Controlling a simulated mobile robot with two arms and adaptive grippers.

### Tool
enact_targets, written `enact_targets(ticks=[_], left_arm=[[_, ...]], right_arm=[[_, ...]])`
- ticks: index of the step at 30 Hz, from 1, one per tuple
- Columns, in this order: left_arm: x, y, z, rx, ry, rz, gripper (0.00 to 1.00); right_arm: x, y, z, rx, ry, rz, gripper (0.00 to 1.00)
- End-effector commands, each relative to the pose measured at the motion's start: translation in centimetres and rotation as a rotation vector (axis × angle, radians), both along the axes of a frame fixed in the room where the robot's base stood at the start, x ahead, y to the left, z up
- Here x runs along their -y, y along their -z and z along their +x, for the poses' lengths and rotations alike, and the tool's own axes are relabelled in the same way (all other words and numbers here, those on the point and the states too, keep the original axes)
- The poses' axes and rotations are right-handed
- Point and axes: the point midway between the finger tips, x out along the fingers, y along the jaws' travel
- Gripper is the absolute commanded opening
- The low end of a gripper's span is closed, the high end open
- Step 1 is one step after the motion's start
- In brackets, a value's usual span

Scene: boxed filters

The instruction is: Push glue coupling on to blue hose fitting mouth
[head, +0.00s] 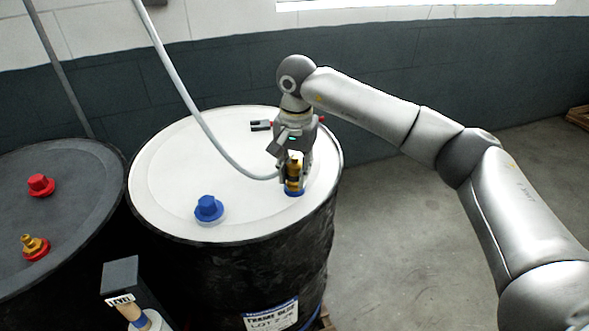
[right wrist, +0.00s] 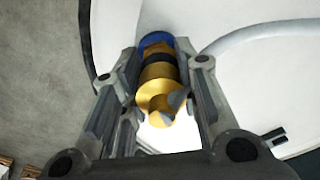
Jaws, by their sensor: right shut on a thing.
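My right gripper (head: 296,182) is shut on the brass-coloured glue coupling (head: 294,172), which has a dark band. The coupling stands about upright right over the blue hose fitting (head: 294,192) on the white drum lid's right side. In the right wrist view the coupling (right wrist: 157,85) lies between the two fingers (right wrist: 160,85), with the blue fitting (right wrist: 153,38) at its far end. The two look in contact; I cannot tell how deep the coupling sits. A grey hose (head: 187,95) runs down to the coupling. My left gripper is not in view.
The white drum lid (head: 165,150) also carries a blue cap (head: 208,208). A dark drum (head: 75,170) at left has a red cap (head: 41,185) and a brass fitting on a red base (head: 34,246). The floor at right (head: 400,240) is clear.

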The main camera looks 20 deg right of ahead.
Motion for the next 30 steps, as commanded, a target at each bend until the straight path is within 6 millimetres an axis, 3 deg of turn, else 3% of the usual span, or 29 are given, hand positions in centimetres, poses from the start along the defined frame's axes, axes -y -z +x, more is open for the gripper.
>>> enact_targets(ticks=[19, 20, 21, 25, 30], left_arm=[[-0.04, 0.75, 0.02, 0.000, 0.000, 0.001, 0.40], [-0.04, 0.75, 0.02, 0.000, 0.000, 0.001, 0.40], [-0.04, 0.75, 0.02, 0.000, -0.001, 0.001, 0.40], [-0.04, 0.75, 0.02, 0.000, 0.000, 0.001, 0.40], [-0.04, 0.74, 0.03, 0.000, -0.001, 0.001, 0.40]], right_arm=[[0.00, 1.08, -0.06, -0.003, 0.000, 0.000, 0.00], [0.01, 1.09, -0.06, -0.003, 0.000, 0.000, 0.33], [0.01, 1.10, -0.07, -0.003, 0.000, -0.001, 0.38], [0.00, 1.05, -0.04, -0.002, 0.000, -0.001, 0.55], [0.00, 1.00, -0.02, -0.001, 0.000, -0.001, 0.55]])
